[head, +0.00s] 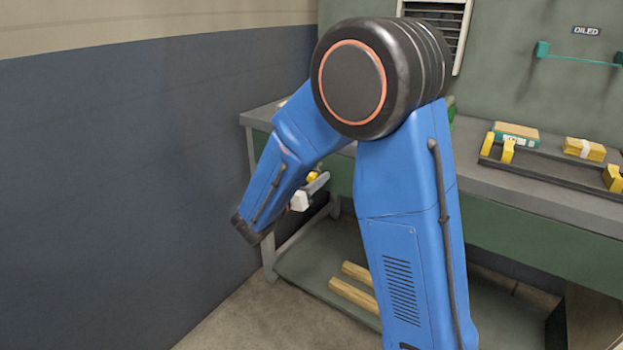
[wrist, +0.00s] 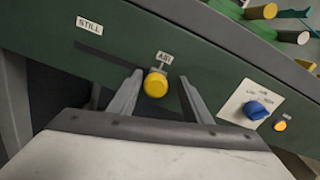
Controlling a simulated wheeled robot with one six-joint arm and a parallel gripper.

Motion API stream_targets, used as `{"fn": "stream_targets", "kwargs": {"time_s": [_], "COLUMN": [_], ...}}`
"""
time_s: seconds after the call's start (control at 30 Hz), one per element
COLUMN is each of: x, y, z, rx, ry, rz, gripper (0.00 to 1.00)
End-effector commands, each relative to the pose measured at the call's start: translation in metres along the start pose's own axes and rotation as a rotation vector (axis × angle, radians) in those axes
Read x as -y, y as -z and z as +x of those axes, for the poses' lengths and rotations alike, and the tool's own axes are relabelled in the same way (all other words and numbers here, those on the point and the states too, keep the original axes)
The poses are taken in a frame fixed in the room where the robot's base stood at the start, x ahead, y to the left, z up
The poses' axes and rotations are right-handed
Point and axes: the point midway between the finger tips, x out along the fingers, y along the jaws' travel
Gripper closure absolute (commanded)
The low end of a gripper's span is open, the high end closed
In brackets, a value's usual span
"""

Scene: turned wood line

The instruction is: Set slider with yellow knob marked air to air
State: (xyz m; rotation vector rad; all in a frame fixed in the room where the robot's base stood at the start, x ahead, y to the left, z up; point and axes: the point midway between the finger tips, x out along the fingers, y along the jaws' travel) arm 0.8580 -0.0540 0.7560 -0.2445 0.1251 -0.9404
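The slider's round yellow knob (wrist: 156,84) sits on the green front panel of the bench, just below the white label that appears to read AIR (wrist: 165,57). A dark slot (wrist: 100,54) runs from the knob up and left toward the label STILL (wrist: 89,23). The knob is at the slot's AIR end. My gripper (wrist: 160,76) is open, with one finger on each side of the knob and a small gap visible on both sides. In the head view, the yellow knob (head: 313,176) shows partly, beside my gripper; my arm hides most of the panel there.
A blue rotary knob (wrist: 256,110) on a white plate and a small orange button (wrist: 280,126) are right of the slider. The bench top (head: 480,175) carries a black tray with yellow holders and small boxes. Wooden bars (head: 353,296) lie on the lower shelf.

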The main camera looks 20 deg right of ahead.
Motion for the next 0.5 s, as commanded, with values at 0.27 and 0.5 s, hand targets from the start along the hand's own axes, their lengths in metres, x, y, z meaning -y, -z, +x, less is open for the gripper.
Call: {"fn": "stream_targets", "kwargs": {"time_s": [0.27, 0.5], "x": [-0.001, -0.002], "y": [-0.001, -0.001], "z": [-0.002, -0.024], "rx": [0.001, 0.001], "ry": [-0.003, -0.006], "rz": [0.002, 0.002], "gripper": [0.56, 0.56]}}
